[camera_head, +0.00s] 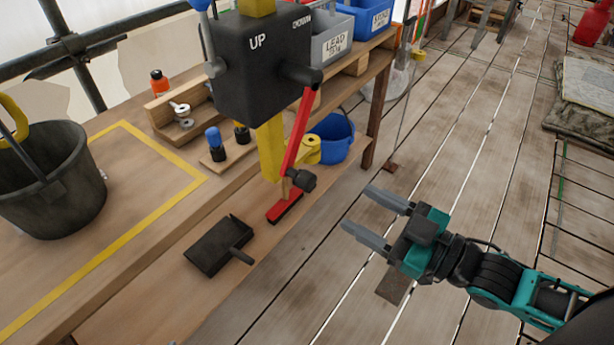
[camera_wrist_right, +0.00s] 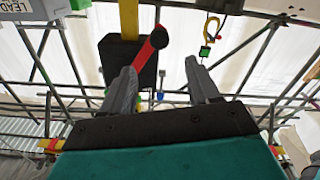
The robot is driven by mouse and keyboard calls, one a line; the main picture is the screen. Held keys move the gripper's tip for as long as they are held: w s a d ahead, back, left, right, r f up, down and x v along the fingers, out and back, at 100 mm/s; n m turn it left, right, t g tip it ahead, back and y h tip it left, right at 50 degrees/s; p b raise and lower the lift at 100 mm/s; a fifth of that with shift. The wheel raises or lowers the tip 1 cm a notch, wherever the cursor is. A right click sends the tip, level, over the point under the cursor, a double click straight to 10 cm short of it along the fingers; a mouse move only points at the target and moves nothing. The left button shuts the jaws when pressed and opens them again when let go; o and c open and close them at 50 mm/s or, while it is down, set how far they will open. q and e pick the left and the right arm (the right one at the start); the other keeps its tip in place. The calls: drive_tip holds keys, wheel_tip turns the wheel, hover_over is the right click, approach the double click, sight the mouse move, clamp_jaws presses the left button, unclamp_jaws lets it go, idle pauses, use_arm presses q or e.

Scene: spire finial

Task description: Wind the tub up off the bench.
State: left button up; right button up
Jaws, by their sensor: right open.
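The black tub (camera_head: 50,185) stands on the bench (camera_head: 130,225) at the left, within a yellow taped outline. A yellow curved piece (camera_head: 14,115) shows at its top left; I cannot tell whether it is hooked on. The black winch box (camera_head: 250,60), marked "UP", stands over the bench on a yellow post. Its red crank (camera_head: 298,130) hangs downward, with a black knob (camera_head: 301,181) at the low end. My right gripper (camera_head: 360,210) is open and empty, over the floor right of the knob and apart from it. In the right wrist view the red crank (camera_wrist_right: 146,53) shows beyond the fingers.
A dustpan (camera_head: 212,246) and red brush (camera_head: 285,206) lie on the lower shelf below the winch. A blue bucket (camera_head: 335,138) and labelled bins (camera_head: 330,42) stand behind it. The plank floor (camera_head: 460,130) around my right gripper is mostly clear.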

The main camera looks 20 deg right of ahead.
sight(312, 183)
drive_tip(key=x, duration=1.2)
drive_tip(key=shift+d, duration=0.1)
clamp_jaws()
idle(0.5)
